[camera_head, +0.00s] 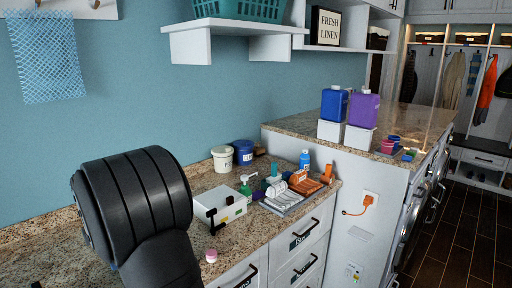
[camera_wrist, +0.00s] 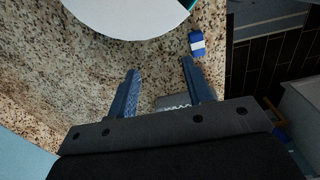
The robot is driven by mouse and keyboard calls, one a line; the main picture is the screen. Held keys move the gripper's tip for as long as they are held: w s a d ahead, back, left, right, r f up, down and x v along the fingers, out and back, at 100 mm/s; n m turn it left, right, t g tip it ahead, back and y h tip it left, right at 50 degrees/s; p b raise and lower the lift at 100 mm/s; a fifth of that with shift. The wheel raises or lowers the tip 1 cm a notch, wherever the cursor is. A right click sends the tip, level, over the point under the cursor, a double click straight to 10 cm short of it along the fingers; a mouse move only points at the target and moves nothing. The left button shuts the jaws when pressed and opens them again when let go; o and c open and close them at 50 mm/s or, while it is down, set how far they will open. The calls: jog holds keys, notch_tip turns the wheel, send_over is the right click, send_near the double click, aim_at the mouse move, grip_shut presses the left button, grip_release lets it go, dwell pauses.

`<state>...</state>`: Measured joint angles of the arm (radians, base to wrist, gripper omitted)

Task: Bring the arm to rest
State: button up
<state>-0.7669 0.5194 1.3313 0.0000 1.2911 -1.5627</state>
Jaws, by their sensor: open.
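My gripper (camera_wrist: 160,65) shows in the wrist view with its two blue-grey fingers spread apart. Nothing is held between them, and speckled granite counter (camera_wrist: 70,50) shows through the gap. In the head view my black arm fills the lower left, and I cannot make out the gripper there. A pale ribbed item (camera_wrist: 175,102) shows beyond the base of the fingers; I cannot tell what it is.
A large white round thing (camera_wrist: 130,12) and a blue-and-white item (camera_wrist: 197,44) lie near the fingers in the wrist view. The counter holds a white box (camera_head: 218,204), a pink-topped jar (camera_head: 211,256), tubs and bottles. A white shelf (camera_head: 240,27) overhangs it.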

jog(key=a+f, duration=0.1)
jog(key=f, duration=0.1)
jog(key=s+a+f, duration=0.1)
jog(key=f, duration=0.1)
jog(key=a+f, duration=0.1)
jog(key=f, duration=0.2)
jog(key=shift+s+a, duration=0.1)
jog(key=shift+s, duration=0.2)
jog(key=shift+r, duration=0.1)
notch_tip(320, 180, up, 5)
jog(key=w+d+r, duration=0.2)
jog(key=d, duration=0.5)
jog(key=w+d+r, duration=0.3)
jog(key=d, duration=0.4)
jog(key=shift+d+r, duration=0.15)
jog(key=shift+r, duration=0.15)
jog(key=shift+w, duration=0.1)
dwell(0.5)
